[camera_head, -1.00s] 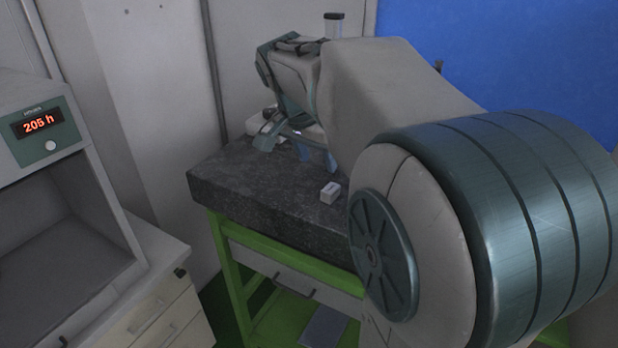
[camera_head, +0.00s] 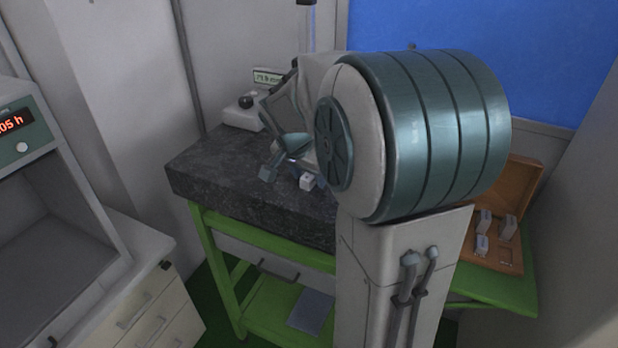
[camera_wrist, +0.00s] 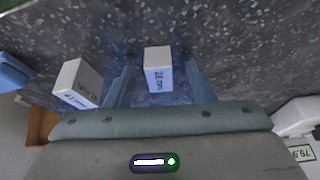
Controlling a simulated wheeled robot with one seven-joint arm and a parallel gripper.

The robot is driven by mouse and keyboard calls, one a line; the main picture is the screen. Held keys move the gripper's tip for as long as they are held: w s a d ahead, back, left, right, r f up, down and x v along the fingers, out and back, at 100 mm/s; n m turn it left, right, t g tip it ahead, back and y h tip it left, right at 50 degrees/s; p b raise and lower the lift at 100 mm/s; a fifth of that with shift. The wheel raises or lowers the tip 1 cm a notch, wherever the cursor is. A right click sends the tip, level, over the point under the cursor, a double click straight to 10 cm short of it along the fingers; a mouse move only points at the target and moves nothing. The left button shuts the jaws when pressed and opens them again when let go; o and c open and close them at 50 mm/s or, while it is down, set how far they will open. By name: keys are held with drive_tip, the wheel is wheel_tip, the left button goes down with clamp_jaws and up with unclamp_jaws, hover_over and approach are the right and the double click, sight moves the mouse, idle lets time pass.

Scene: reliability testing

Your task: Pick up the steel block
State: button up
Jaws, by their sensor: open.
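A small pale block marked "28 mm" (camera_wrist: 158,62) stands on the dark speckled granite plate in the wrist view. My gripper (camera_wrist: 159,72) is open, with one blue-grey finger on each side of this block and a gap on both sides. A second pale block (camera_wrist: 80,82), with partly readable marking, stands to the left, outside the fingers. In the head view one small pale block (camera_head: 307,182) shows on the granite plate (camera_head: 235,175) beside my arm; I cannot tell which of the two it is. My arm hides much of the plate there.
A measuring stand with a display (camera_head: 268,77) stands at the plate's back left. A wooden case (camera_head: 510,255) with several small blocks lies on the green bench at right. A blue object (camera_wrist: 14,72) is at the wrist view's left edge. The plate's front left is clear.

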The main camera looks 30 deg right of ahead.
clamp_jaws()
drive_tip(key=shift+r, duration=0.1)
